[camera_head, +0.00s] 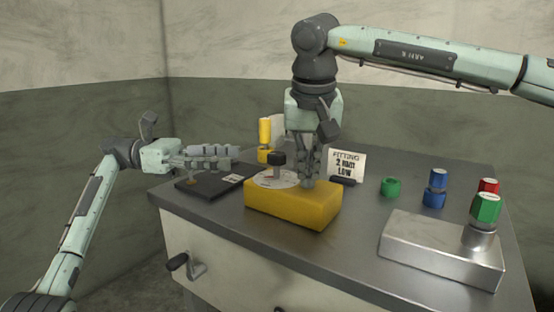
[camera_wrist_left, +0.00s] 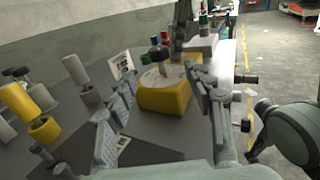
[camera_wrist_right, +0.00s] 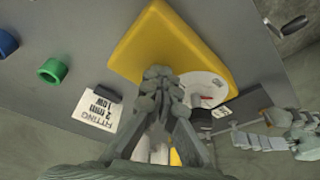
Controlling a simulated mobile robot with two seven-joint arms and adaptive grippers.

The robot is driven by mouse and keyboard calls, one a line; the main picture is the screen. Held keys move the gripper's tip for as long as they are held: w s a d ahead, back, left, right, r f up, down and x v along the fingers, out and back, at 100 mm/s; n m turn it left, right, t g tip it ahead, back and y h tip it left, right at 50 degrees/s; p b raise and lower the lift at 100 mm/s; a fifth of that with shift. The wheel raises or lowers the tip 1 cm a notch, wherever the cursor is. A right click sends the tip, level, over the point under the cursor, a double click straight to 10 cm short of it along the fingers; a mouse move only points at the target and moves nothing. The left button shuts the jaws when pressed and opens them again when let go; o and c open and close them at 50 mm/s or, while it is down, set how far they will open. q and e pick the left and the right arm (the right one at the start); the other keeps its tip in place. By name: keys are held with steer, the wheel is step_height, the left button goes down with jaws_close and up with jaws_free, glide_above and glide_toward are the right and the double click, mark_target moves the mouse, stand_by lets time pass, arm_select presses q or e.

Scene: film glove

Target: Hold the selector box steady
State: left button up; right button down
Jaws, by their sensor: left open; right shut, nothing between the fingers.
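The selector box (camera_head: 290,208) is a yellow block on the grey table, with a white dial (camera_head: 265,180) and a black knob (camera_head: 277,158) on top. My left gripper (camera_head: 232,160) is open to the left of the box, over a dark pad. In the left wrist view the yellow box (camera_wrist_left: 165,100) shows between and beyond its spread fingers, apart from them. My right gripper (camera_head: 308,183) points down, shut and empty, at the box's top beside the dial. In the right wrist view its fingertips (camera_wrist_right: 160,78) overlap the yellow box (camera_wrist_right: 185,40); I cannot tell whether they touch.
A card reading "FITTING 2 mm LOW" (camera_head: 346,163) stands behind the box. A green ring (camera_head: 390,187), blue pieces (camera_head: 436,188) and a metal block (camera_head: 440,250) with a green-capped post are to the right. A yellow cylinder (camera_head: 265,133) stands behind. The dark pad (camera_head: 205,188) lies left.

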mark_target(274, 163)
arm_select(q)
steer(key=d, duration=1.1)
steer(key=shift+s, duration=0.3)
steer(key=shift+c, duration=0.3)
steer(key=c, duration=1.1)
steer(key=shift+f, duration=0.1)
steer(key=shift+c, duration=0.2)
steer(key=shift+n+t, duration=0.3)
steer(key=shift+t, duration=0.2)
steer(key=n+t+y, duration=0.1)
steer(key=n+t, duration=0.1)
steer(key=t, duration=0.2)
steer(key=n+t+y, duration=0.1)
steer(key=n+t, duration=0.2)
steer(key=t, duration=0.1)
steer(key=shift+s+f, duration=0.1)
steer(key=shift+s, duration=0.05)
steer(key=n+t+y, duration=0.2)
steer(key=n+t, duration=0.1)
steer(key=n+t+y, duration=0.1)
steer(key=t+y, duration=0.1)
steer(key=shift+d+n, duration=0.25)
steer(key=shift+n, duration=0.05)
steer(key=shift+n+t+y, duration=1.1)
steer(key=shift+y, duration=0.1)
steer(key=shift+a+y, duration=0.15)
steer(key=shift+y, duration=0.15)
